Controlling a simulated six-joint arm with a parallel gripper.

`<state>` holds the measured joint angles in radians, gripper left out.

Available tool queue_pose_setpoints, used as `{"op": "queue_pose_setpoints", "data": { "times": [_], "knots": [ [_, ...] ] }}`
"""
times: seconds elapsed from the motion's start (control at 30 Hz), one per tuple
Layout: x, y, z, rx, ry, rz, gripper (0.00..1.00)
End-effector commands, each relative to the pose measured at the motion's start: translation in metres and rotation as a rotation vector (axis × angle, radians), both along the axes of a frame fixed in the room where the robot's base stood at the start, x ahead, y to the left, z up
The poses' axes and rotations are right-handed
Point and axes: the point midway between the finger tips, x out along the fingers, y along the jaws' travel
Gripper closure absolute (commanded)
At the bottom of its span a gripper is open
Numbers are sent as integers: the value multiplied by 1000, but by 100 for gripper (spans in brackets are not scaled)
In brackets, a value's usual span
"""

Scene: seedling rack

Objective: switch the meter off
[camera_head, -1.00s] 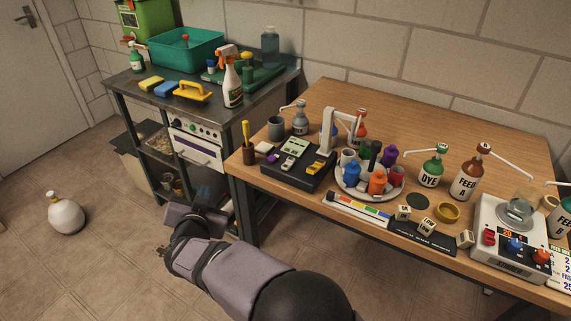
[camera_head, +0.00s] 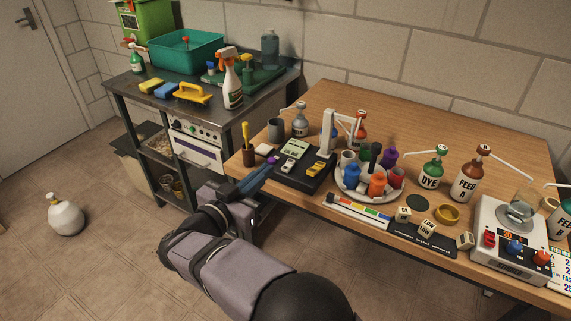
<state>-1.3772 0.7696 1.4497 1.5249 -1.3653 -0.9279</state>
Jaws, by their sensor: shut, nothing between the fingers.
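A black tray-like base (camera_head: 300,181) sits at the left front of the wooden table. A grey unit with a pale display (camera_head: 294,148), a small whitish piece (camera_head: 289,167) and a yellow piece (camera_head: 319,168) show on it. A white post with an arm (camera_head: 327,133) stands at its back right. I cannot tell which part is the meter's switch, or whether it is on. My gripper (camera_head: 271,161) is shut and empty. Its bluish fingers point up and right, at the base's left edge in the picture; I cannot tell whether they touch it.
Beside the base stand a brown pot with a yellow tool (camera_head: 247,154) and a grey cup (camera_head: 276,130). A round tray (camera_head: 345,190) holds bottles and cups to the right.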

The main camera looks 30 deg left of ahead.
Motion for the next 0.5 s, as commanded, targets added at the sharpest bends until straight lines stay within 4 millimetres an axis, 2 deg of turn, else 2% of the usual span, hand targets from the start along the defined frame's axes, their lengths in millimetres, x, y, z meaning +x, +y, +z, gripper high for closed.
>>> {"op": "queue_pose_setpoints", "data": {
  "times": [0.27, 0.5],
  "knots": [
    [6, 0, 0, 1, 0, 0, 100],
    [34, -1, -2, 2, 0, -2, 100]
  ]
}}
